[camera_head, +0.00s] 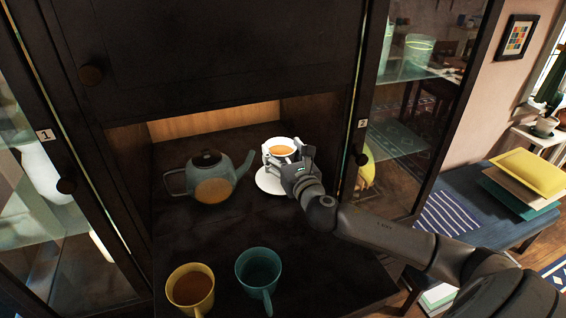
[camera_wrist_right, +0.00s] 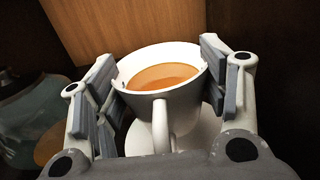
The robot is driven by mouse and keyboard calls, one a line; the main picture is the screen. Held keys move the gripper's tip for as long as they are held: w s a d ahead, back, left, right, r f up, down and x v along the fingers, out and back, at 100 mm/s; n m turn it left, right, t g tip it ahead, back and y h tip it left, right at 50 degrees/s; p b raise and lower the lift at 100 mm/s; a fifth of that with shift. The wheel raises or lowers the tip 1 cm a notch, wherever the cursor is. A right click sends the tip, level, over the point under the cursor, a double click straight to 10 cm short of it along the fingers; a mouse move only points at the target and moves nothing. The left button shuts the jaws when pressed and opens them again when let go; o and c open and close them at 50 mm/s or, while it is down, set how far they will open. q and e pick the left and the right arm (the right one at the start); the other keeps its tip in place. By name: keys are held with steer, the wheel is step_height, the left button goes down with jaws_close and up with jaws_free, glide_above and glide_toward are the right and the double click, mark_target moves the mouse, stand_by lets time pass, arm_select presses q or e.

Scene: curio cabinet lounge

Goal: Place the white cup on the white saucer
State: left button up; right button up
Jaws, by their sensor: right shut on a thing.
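The white cup (camera_head: 281,146), filled with brown liquid, is between the fingers of my right gripper (camera_head: 284,163). In the right wrist view the cup (camera_wrist_right: 160,112) stands nearly upright with its handle toward the camera, and the right gripper (camera_wrist_right: 165,95) is shut on its sides. The white saucer (camera_head: 269,183) lies on the dark shelf below the cup. It also shows behind and under the cup in the wrist view (camera_wrist_right: 205,134). The cup overlaps the saucer in both views; I cannot tell whether they touch. My left gripper is not in view.
A blue-grey teapot (camera_head: 207,178) stands left of the saucer. A yellow mug (camera_head: 190,288) and a teal mug (camera_head: 258,272) stand at the shelf's front. Glass cabinet doors flank the niche. The dark shelf (camera_head: 225,228) is clear between teapot and mugs.

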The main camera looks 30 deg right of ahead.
mark_target(283, 163)
step_height(283, 163, down, 3)
steer(key=shift+w+d+p, duration=0.1)
steer(key=shift+w+p, duration=0.05)
steer(key=shift+p, duration=0.15)
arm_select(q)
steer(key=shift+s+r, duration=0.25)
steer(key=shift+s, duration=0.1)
arm_select(e)
steer(key=shift+f, duration=0.3)
steer(key=shift+f, duration=0.15)
steer(key=o, duration=1.3)
steer(key=shift+c, duration=0.2)
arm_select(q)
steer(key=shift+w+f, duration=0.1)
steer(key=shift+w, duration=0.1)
arm_select(e)
steer(key=b+v, duration=0.2)
steer(key=v, duration=0.9)
steer(key=shift+b, duration=0.35)
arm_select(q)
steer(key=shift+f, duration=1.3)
arm_select(e)
steer(key=shift+s, duration=0.5)
